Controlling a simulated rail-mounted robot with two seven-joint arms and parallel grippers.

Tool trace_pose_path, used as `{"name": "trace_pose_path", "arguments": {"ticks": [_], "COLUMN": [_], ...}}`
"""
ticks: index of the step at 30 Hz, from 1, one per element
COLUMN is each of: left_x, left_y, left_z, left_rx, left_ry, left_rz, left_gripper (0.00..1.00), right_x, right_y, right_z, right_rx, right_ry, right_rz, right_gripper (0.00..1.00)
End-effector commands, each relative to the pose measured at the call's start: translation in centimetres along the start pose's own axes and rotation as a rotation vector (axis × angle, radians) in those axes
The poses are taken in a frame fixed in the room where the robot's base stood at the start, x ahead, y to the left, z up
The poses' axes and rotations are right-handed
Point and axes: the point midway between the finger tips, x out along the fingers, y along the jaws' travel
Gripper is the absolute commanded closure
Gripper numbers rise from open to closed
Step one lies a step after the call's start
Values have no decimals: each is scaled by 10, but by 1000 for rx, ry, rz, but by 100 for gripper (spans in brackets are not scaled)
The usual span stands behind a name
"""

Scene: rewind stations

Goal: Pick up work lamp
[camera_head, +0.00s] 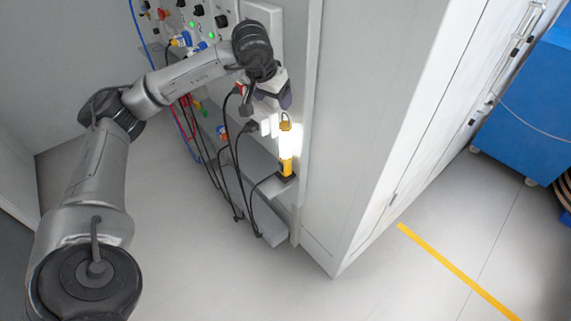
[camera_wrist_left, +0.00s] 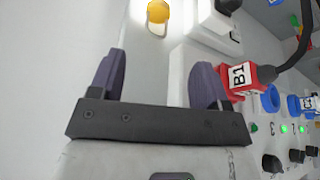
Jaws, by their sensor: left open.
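The work lamp (camera_head: 286,165) is yellow with a brightly lit tube and a hook on top. It stands upright on a small dark base on a grey ledge against the cabinet side. In the left wrist view the round yellow end of the lamp (camera_wrist_left: 158,11) shows at the top edge, beyond the fingertips; the rest is cut off. My left gripper (camera_head: 275,97) is open and empty, just above the lamp and apart from it. Its two purple-grey fingers (camera_wrist_left: 158,75) stand wide apart in the wrist view. My right gripper is in neither view.
A red plug marked B1 (camera_wrist_left: 240,78) with a black cable sits right beside one finger. A panel with knobs and green lights (camera_head: 195,20) is behind the arm. Black cables (camera_head: 238,180) hang left of the lamp. The white cabinet (camera_head: 365,130) closes the right side.

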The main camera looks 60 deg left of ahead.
Motion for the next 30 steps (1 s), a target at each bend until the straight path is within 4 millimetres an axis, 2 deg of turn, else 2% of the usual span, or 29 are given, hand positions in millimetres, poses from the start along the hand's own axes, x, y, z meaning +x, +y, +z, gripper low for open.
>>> {"name": "trace_pose_path", "arguments": {"ticks": [1, 10, 20, 30], "left_x": [10, 61, 80, 121], "left_y": [0, 1, 2, 3], "left_z": [2, 2, 2, 5], "left_rx": [0, -1, -1, -1], "left_ry": [-2, -2, 0, -2], "left_rz": [1, 2, 4, 5], "left_gripper": [30, 30, 30, 30], "right_x": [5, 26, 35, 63], "right_y": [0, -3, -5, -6], "right_z": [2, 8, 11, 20], "right_rx": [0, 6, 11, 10], "right_ry": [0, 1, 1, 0], "right_rz": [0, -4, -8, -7], "right_gripper": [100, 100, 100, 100]}}
